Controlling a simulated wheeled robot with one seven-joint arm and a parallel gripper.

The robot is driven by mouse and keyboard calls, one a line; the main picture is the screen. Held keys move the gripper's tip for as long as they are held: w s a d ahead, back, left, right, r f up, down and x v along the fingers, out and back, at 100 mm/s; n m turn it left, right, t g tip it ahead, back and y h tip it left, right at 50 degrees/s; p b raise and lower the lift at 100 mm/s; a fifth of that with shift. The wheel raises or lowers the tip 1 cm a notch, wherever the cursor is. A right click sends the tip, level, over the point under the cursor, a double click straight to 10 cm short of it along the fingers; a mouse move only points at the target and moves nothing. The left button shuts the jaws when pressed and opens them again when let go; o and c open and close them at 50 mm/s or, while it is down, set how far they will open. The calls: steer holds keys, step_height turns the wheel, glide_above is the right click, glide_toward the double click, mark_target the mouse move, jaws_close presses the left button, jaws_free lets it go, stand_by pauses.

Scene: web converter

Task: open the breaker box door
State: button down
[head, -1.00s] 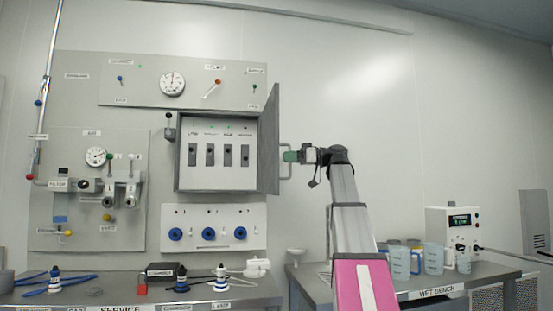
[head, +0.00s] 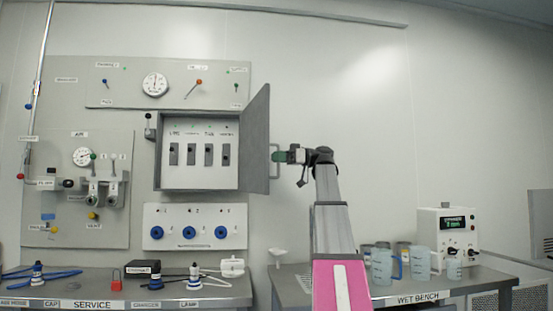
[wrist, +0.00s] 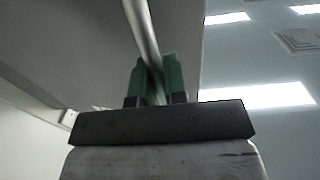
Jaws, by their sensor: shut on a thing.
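The breaker box (head: 200,184) is on the wall panel, with several dark breaker switches showing inside. Its grey door (head: 256,140) is hinged on the right and stands swung open, its face seen at an angle. My gripper (head: 281,156) is at the right of the door, shut on the door's handle (head: 272,172). In the wrist view, the green fingers (wrist: 158,80) are closed around the handle bar (wrist: 140,30), with the door's grey face (wrist: 80,40) behind it.
A service bench (head: 130,297) with blue hose and small fittings stands below the panel. A wet bench (head: 440,288) with beakers (head: 420,262) and a white instrument (head: 447,235) is at the right.

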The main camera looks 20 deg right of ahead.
steer(key=shift+s, duration=0.1)
steer(key=c, duration=1.2)
jaws_free()
steer(key=shift+d, duration=0.1)
steer(key=v, duration=1)
steer(key=shift+d, duration=0.3)
steer(key=shift+s, duration=0.15)
